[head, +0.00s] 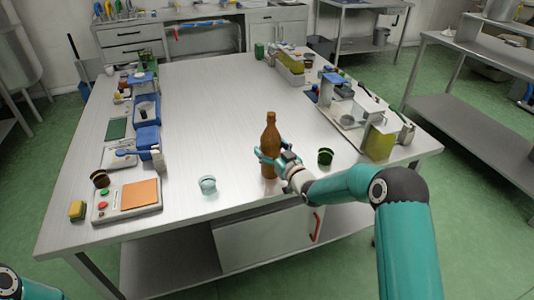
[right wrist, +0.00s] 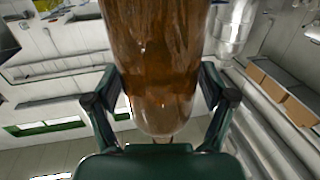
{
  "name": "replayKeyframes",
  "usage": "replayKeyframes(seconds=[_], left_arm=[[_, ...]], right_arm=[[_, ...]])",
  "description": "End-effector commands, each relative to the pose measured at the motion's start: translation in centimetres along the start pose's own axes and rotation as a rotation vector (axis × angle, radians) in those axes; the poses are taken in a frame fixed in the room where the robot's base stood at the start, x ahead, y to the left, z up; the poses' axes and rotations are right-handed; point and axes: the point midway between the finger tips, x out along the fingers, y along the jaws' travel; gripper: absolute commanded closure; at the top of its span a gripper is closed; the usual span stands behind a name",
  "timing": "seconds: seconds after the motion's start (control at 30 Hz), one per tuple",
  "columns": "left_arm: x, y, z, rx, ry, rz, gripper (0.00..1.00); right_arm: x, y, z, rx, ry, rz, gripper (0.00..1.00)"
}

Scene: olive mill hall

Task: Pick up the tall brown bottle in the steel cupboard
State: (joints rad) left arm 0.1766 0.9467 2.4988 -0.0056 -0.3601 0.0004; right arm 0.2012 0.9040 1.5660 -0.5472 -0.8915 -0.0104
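The tall brown bottle (head: 270,137) is upright at the near part of the steel table, not inside a cupboard. My right gripper (head: 268,155) has its fingers around the bottle's lower body. In the right wrist view the bottle (right wrist: 158,60) fills the space between the two fingers (right wrist: 160,92), which appear to press on its sides. I cannot tell whether its base touches the tabletop. The steel cupboard (head: 265,238) with a red handle is under the table, its front seemingly closed. My left gripper is out of view.
A clear glass (head: 208,185) stands left of the bottle and a dark green cup (head: 325,156) to its right. A yellow-green container (head: 379,142) stands at right. The table's middle (head: 210,100) is clear.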

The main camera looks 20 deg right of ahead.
Motion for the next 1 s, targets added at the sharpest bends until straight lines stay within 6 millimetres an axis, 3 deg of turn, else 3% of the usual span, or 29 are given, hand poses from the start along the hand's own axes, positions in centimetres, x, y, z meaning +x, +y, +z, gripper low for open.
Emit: replayKeyframes(seconds=[0.07,0.43,1.0], left_arm=[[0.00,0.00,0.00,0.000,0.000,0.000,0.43],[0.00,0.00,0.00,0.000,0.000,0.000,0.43],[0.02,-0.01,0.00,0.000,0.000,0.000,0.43]], right_arm=[[-0.02,0.03,-0.01,0.000,0.000,0.000,0.38],[-0.05,0.07,-0.01,-0.001,0.000,0.001,1.00],[-0.01,0.17,-0.82,-0.003,0.009,0.002,1.00]])
